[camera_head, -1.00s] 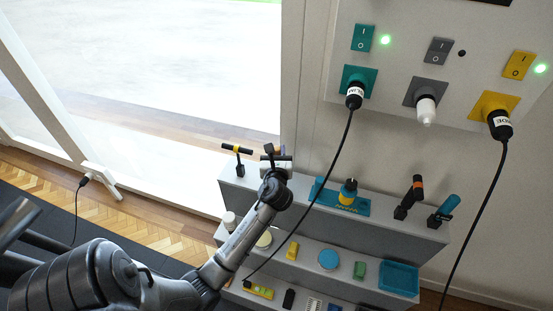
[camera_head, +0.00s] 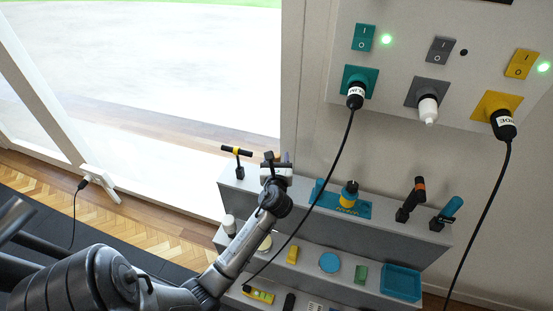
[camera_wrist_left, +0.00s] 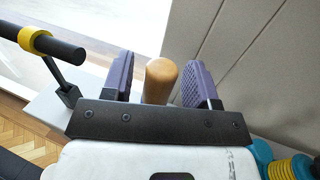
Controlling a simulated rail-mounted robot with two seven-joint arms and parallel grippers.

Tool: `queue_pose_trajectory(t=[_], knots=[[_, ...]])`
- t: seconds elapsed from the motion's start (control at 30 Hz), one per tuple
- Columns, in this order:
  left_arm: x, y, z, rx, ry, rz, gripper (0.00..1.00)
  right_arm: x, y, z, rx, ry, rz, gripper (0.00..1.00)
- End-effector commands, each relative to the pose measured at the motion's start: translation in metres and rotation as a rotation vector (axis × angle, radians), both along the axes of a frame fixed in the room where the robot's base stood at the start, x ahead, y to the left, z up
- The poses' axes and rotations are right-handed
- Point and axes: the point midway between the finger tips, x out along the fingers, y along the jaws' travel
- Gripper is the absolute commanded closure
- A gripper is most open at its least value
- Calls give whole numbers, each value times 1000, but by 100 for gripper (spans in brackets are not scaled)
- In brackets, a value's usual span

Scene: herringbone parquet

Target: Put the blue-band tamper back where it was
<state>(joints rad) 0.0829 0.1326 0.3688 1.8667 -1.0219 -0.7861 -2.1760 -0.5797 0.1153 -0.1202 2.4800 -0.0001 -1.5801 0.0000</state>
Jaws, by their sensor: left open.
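My left gripper (camera_head: 277,165) is over the back left end of the shelf's top. In the left wrist view its two purple-padded fingers (camera_wrist_left: 158,82) are open. A rounded wooden handle (camera_wrist_left: 160,80) stands between them, with a gap visible on each side. The lower part of this handle is hidden by the gripper, so I cannot see a blue band or tell whether it is the tamper. In the head view my gripper covers that spot. My right gripper is not in view.
A black T-handled tool with a yellow band (camera_head: 237,153) stands close left of my gripper. To the right are a teal holder (camera_head: 325,198), an orange-banded black tool (camera_head: 412,196) and a teal tool (camera_head: 446,212). A cable (camera_head: 331,165) hangs in front of the shelf.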

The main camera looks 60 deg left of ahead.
Motion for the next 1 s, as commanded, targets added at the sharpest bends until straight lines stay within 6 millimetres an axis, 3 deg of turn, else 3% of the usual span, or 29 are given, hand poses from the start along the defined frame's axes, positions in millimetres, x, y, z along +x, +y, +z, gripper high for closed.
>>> queue_pose_trajectory(t=[0.17, 0.7, 1.0], knots=[[-1, -2, 4, -1, -2, -1, 46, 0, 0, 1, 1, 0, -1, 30], [-48, -79, 3, -2, 1, 0, 46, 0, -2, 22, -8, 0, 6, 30], [-62, -102, 0, -31, -25, -2, 46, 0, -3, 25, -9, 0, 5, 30]])
